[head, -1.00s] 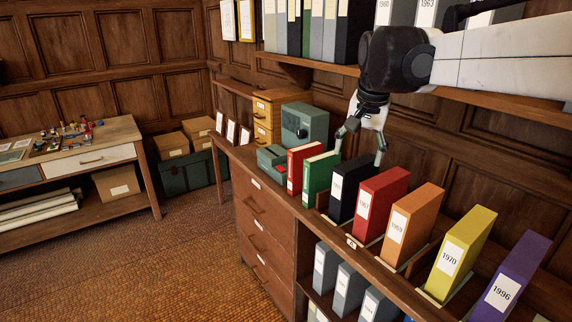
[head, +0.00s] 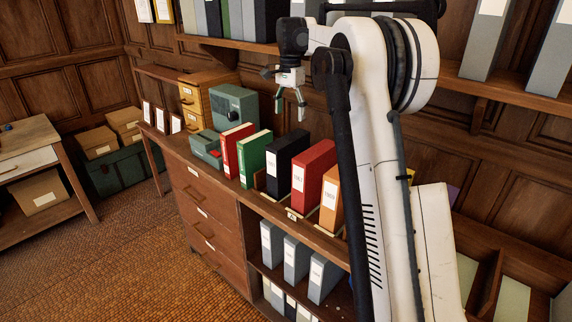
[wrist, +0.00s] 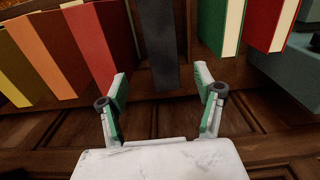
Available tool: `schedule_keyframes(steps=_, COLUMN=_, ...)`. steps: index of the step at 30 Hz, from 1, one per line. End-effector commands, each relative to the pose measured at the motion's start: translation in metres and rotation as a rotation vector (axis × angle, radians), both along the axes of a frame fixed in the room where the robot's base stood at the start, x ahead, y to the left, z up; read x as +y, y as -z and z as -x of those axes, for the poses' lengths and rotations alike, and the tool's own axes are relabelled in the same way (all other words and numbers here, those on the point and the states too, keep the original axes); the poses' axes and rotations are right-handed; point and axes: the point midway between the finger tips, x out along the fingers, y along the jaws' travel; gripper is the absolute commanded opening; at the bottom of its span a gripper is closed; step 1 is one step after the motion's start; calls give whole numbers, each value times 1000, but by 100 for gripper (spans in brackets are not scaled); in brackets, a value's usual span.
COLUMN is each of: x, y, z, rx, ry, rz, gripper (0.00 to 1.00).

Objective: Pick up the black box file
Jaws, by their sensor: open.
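The black box file (head: 284,164) stands upright on the counter, between a green file and a red file, with a white label on its spine. My gripper (head: 291,117) is above and slightly behind it, fingers pointing down, apart from the file. In the wrist view the black file (wrist: 158,42) is centred beyond the fingertips, and my gripper (wrist: 161,78) is open with nothing between its two fingers. The black file's lower part is out of the wrist view.
A green file (head: 255,158) and a red file (head: 313,174) flank the black one closely. A shelf (head: 232,44) with more files runs along the wall behind. A grey-green machine (head: 234,108) stands to the left. My arm hides the counter's right part.

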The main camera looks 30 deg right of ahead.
Motion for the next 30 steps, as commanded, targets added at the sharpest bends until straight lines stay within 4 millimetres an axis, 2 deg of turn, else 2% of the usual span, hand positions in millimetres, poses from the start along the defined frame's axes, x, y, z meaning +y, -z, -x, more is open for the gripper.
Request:
schedule_keyframes(steps=5, x=-2, y=16, z=-2, rx=4, ry=7, rz=-2, gripper=66)
schedule_keyframes(steps=15, x=-1, y=74, z=-2, rx=4, ry=5, rz=-1, gripper=66)
schedule_keyframes(steps=23, x=-1, y=91, z=-2, rx=3, ry=5, rz=-1, gripper=66)
schedule_keyframes(steps=30, x=2, y=121, z=-4, rx=3, ry=5, rz=-1, gripper=66)
